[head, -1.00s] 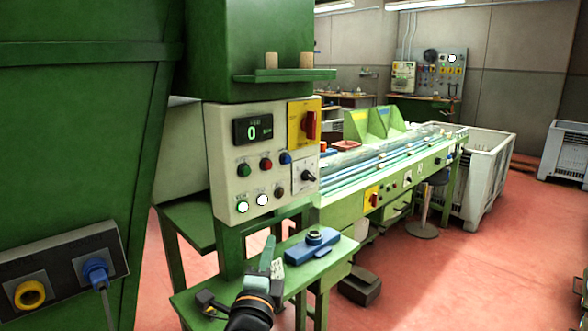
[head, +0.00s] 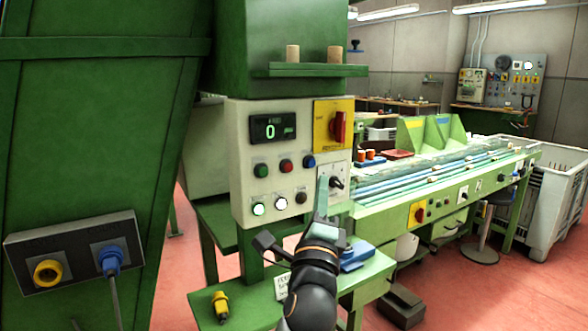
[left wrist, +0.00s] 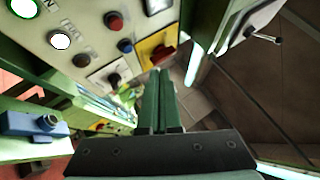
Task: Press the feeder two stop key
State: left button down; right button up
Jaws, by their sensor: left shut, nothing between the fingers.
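The cream control panel (head: 240,180) faces me under the green housing. Its upper row has a green key (head: 261,170), a red key (head: 286,166) and a blue key (head: 309,161). Its lower row has a lit green key (head: 258,209), a lit white key (head: 281,203) and a dark key (head: 301,197). Their labels are too small to read. My left gripper (head: 322,182) is shut and empty, pointing up in front of the panel's lower right. In the left wrist view its fingers (left wrist: 158,90) lie together, with the red key (left wrist: 114,21) beyond them to the upper left.
A black rotary switch (head: 337,183) and a red-and-yellow main switch (head: 339,127) sit on the panel's right. Below, a green shelf holds a blue device (head: 355,256) and a yellow plug (head: 220,304). Two corks stand on the ledge above. The conveyor bench runs off right.

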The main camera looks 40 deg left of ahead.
aim_at(288, 167)
pick_arm(q)
jog(key=w+a, duration=0.1)
jog(key=a, duration=0.1)
jog(key=w+a, duration=0.1)
jog(key=a, duration=0.2)
jog(key=w+a, duration=0.1)
jog(key=a, duration=0.2)
jog(key=shift+w+a, duration=0.1)
jog(key=shift+w, duration=0.1)
dwell(0.8)
dwell(0.7)
jog(key=shift+a, duration=0.1)
dwell(0.6)
jog(key=shift+w+a+p, duration=0.15)
jog(key=shift+a+p, duration=0.1)
jog(key=shift+p, duration=0.1)
